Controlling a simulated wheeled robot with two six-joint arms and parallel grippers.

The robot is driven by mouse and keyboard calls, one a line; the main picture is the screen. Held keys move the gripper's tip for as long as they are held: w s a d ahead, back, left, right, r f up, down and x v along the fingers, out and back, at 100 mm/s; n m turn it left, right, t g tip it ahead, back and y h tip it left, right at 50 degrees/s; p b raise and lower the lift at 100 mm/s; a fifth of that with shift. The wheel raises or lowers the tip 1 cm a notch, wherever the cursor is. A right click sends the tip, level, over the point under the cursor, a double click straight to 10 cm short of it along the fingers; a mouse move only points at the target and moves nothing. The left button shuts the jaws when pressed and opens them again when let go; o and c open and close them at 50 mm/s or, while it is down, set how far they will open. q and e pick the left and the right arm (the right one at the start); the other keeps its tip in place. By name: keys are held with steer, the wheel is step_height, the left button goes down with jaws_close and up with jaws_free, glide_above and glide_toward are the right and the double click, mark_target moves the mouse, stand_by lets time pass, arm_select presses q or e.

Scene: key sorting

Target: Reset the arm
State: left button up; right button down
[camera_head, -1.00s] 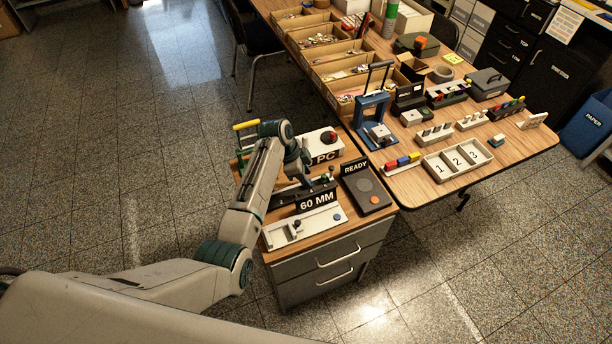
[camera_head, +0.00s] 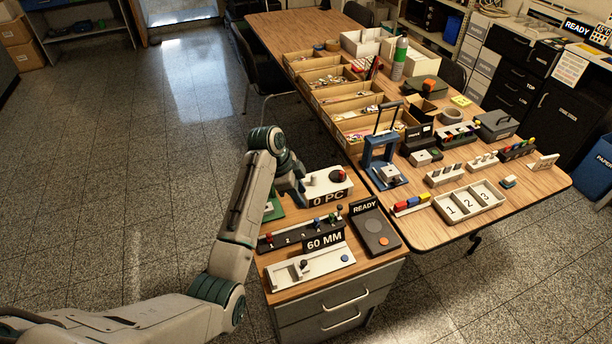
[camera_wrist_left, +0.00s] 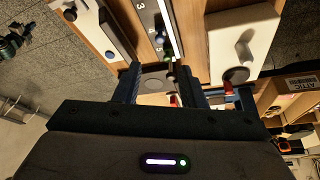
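My left arm (camera_head: 240,215) comes in from the lower left and bends down over the left edge of the small drawer cabinet (camera_head: 330,300). My left gripper (camera_head: 298,188) is beside the white "0 PC" box (camera_head: 328,184), partly hidden by its own wrist. In the left wrist view its two fingers (camera_wrist_left: 162,84) stand apart with a gap between them, and I see nothing held. Beyond them is a dark numbered strip (camera_wrist_left: 150,22) with small coloured pieces. My right gripper is not in view.
The cabinet top holds the numbered rack (camera_head: 290,237), a white "60 MM" fixture (camera_head: 308,266) and a dark "READY" box (camera_head: 375,232). A long table (camera_head: 520,200) with bins, a blue press (camera_head: 382,160) and a numbered tray (camera_head: 470,202) stands right. Open floor (camera_head: 130,170) lies left.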

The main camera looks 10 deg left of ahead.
arm_select(q)
steer(key=s+a+f+n, duration=0.1)
steer(key=s+f, duration=0.1)
steer(key=s+a+f+n, duration=0.1)
steer(key=s+f, duration=0.1)
steer(key=s, duration=0.1)
steer(key=s+a+f+n+y, duration=0.1)
steer(key=s, duration=0.2)
steer(key=shift+s+a+f+n+t, duration=0.1)
steer(key=shift+a+f+n+t, duration=0.2)
steer(key=shift+f+n, duration=0.1)
steer(key=s+a+r+n+t+y, duration=0.1)
steer(key=s+a+n, duration=0.25)
steer(key=s, duration=0.65)
steer(key=s+a+r+n+y, duration=0.15)
steer(key=s+n, duration=0.25)
steer(key=s, duration=0.6)
steer(key=s+a+n+t+y, duration=0.1)
steer(key=s+a+n+y, duration=0.2)
steer(key=s, duration=0.7)
step_height(320, 180, down, 31)
steer(key=a+g+h, duration=0.1)
steer(key=a, duration=0.2)
steer(key=s+f+n+g+b, duration=0.1)
steer(key=s+f, duration=1.8)
steer(key=f, duration=0.1)
steer(key=shift+a+b, duration=0.35)
steer(key=shift+a, duration=0.1)
